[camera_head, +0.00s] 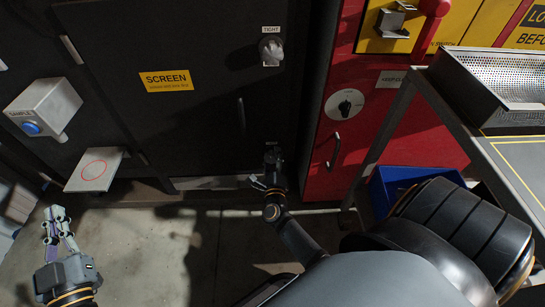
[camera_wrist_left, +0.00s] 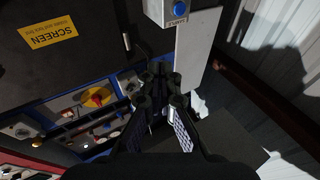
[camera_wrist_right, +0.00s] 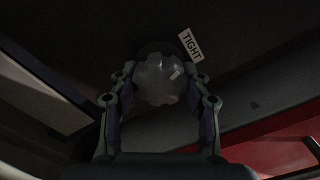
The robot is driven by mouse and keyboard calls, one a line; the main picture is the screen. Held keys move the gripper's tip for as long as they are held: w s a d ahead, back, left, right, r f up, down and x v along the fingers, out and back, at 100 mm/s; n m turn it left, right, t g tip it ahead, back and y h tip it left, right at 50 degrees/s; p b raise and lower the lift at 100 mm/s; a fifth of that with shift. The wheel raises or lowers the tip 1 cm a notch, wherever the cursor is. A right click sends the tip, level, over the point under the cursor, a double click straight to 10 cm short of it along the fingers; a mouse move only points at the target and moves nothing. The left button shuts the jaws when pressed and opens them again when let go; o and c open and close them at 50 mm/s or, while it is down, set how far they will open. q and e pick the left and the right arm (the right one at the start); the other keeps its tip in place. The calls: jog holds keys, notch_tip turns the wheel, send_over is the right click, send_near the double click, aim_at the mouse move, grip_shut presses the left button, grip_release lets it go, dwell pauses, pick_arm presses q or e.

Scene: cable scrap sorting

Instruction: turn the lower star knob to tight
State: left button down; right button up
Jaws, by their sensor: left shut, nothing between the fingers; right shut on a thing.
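The lower star knob (camera_wrist_right: 160,80) is a pale grey lobed knob on the dark panel, in the right wrist view. A white TIGHT label (camera_wrist_right: 191,45) sits at its upper right. My right gripper (camera_wrist_right: 163,92) has a finger on each side of the knob and is shut on it. In the head view my right gripper (camera_head: 271,158) is low on the black cabinet and hides the lower knob. The upper star knob (camera_head: 271,50) shows under its own TIGHT label (camera_head: 271,29). My left gripper (camera_head: 56,218) is shut and empty at the lower left; its fingers also show in the left wrist view (camera_wrist_left: 160,80).
The black cabinet (camera_head: 200,50) has a yellow SCREEN sign (camera_head: 166,80). A grey sample box (camera_head: 44,108) and a plate with a red ring (camera_head: 95,169) are at left. A red cabinet (camera_head: 370,130), metal stand and blue bin (camera_head: 385,190) are at right. The floor between the arms is clear.

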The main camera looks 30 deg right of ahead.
jog(key=m+b, duration=0.1)
jog(key=m, duration=0.2)
jog(key=shift+f, duration=0.1)
pick_arm(q)
jog(key=s+r+t+h, duration=0.1)
jog(key=s+r+t, duration=0.1)
jog(key=r, duration=0.4)
jog(key=s+r+m+t, duration=0.1)
jog(key=s+r+t, duration=0.2)
jog(key=r, duration=0.4)
jog(key=shift+d+t+h, duration=0.15)
jog(key=shift+t+h, duration=0.25)
jog(key=shift+t, duration=0.4)
pick_arm(e)
jog(key=o, duration=1.2)
jog(key=shift+c, duration=0.2)
jog(key=shift+s, duration=0.1)
jog(key=v, duration=0.7)
jog(key=shift+s+a, duration=0.15)
